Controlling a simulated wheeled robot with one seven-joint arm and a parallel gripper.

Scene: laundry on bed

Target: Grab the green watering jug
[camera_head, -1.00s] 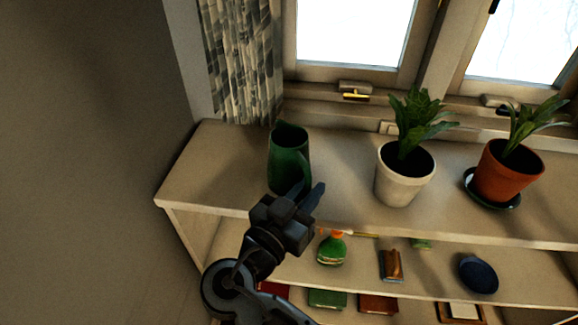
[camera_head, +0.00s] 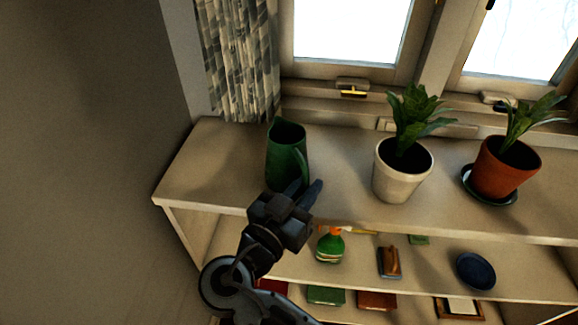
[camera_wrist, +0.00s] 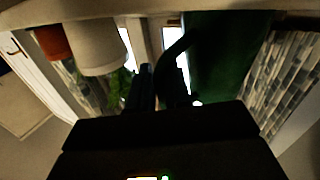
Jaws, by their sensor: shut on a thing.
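The green watering jug (camera_head: 286,155) stands upright on the top board of the shelf, near its left end. Its handle is on the right side. My gripper (camera_head: 306,190) is at the jug's front right, low by the handle. In the wrist view the jug (camera_wrist: 222,60) fills the upper right, and its dark handle curves down to my gripper's fingers (camera_wrist: 160,82). The fingers look close together with the handle between or against them; the exact contact is dark. The gripper's body hides the jug's lower front in the head view.
A white pot (camera_head: 399,178) with a plant stands right of the jug, and a terracotta pot (camera_head: 503,168) farther right. The window (camera_head: 350,35) and curtain (camera_head: 240,60) are behind. A lower shelf holds a green spray bottle (camera_head: 330,246), a brush (camera_head: 389,262) and a blue bowl (camera_head: 476,271).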

